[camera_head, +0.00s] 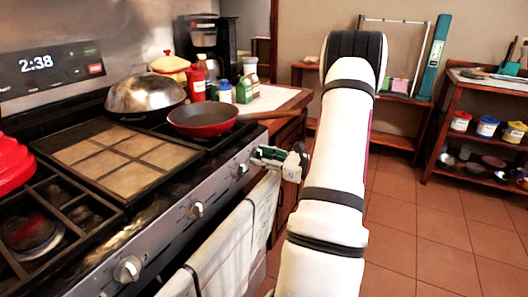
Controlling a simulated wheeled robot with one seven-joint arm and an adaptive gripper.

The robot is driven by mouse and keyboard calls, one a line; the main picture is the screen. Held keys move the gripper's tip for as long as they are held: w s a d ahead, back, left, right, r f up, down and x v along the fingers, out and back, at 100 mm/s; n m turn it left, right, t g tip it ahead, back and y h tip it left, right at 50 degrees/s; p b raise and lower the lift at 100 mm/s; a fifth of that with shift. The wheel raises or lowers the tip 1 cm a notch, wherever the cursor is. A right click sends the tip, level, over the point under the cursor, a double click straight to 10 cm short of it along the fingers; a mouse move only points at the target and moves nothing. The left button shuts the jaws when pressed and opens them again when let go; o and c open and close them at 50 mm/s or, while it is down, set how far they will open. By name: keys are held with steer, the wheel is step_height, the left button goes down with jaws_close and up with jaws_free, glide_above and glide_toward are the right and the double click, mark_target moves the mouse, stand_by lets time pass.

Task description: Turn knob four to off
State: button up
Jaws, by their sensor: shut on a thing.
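The stove's front panel (165,225) carries a row of round silver knobs: a near knob (127,268), a middle knob (196,211) and a farther knob (242,169). My gripper (262,153) is at the far right end of this panel, just past the farther knob. Its fingers point left against the panel and are shut on knob four, which they hide. I cannot tell which way knob four is turned.
A red pan (203,119) sits on the back right burner, its handle reaching right above my gripper. A steel lid (146,94) is behind the griddle (120,158). A towel (230,240) hangs below the knobs. The floor (420,220) at right is clear.

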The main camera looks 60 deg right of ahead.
steer(key=shift+m+p, duration=0.4)
steer(key=shift+m, duration=0.3)
steer(key=o, duration=1.2)
steer(key=s, duration=0.8)
steer(key=s+d, duration=0.1)
steer(key=s, duration=0.3)
